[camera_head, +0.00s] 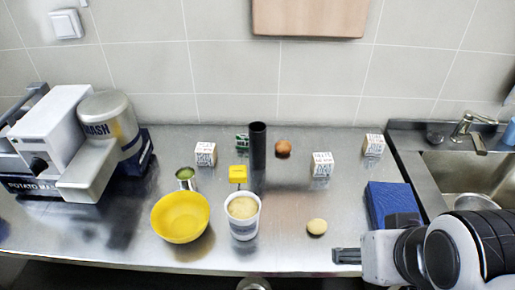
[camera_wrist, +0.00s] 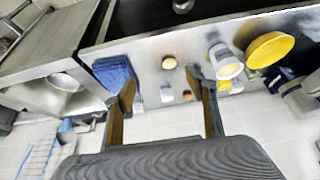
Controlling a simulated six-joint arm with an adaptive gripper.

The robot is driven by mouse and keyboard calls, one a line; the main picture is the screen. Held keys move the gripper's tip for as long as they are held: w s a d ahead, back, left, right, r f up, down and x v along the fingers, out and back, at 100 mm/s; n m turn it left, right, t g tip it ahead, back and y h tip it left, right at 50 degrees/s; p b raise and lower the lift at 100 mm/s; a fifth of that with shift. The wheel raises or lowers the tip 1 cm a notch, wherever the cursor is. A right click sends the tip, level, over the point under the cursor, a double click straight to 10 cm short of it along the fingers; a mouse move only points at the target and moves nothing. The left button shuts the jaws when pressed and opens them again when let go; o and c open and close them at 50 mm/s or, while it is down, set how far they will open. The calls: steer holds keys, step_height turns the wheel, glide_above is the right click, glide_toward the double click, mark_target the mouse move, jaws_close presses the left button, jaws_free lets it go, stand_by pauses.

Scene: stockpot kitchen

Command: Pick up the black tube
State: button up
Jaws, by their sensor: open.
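The black tube (camera_head: 257,146) stands upright at the back middle of the steel counter, behind a white cup and a yellow block. In the head view my gripper (camera_head: 346,256) is at the front right, well apart from the tube and pointing left. The wrist view shows its two fingers (camera_wrist: 166,90) spread apart with nothing held between them. I cannot clearly make out the tube in the wrist view; the right finger may hide it.
Near the tube are the cup (camera_head: 243,218), yellow block (camera_head: 238,174), brown ball (camera_head: 282,148), and lettered boxes (camera_head: 322,163). A yellow bowl (camera_head: 181,216) stands left, a potato (camera_head: 317,227) front right.

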steer(key=shift+w, duration=0.15)
steer(key=w+d+r+n+t, duration=0.1)
steer(key=w+d+t, duration=0.15)
steer(key=w, duration=1.55)
steer(key=n+t+y, duration=0.4)
steer(key=t, duration=0.1)
glide_above(262, 139)
steer(key=s+d, duration=0.6)
steer(key=d, duration=0.5)
step_height(262, 139, down, 6)
steer(key=shift+w+a+f+n+t+y, duration=0.25)
steer(key=shift+w+a+f+n+y, duration=0.1)
steer(key=shift+a+f+y, duration=0.9)
steer(key=shift+w+a+f+n+t+y, duration=0.25)
steer(key=shift+a+f+n+y, duration=0.15)
steer(key=shift+a+f+y, duration=0.85)
steer(key=shift+w+a+f+n+t+y, duration=0.3)
steer(key=shift+a+f+y, duration=0.6)
steer(key=shift+a, duration=0.55)
steer(key=shift+f, duration=0.1)
steer(key=shift+w+a, duration=0.1)
steer(key=shift+x, duration=1.2)
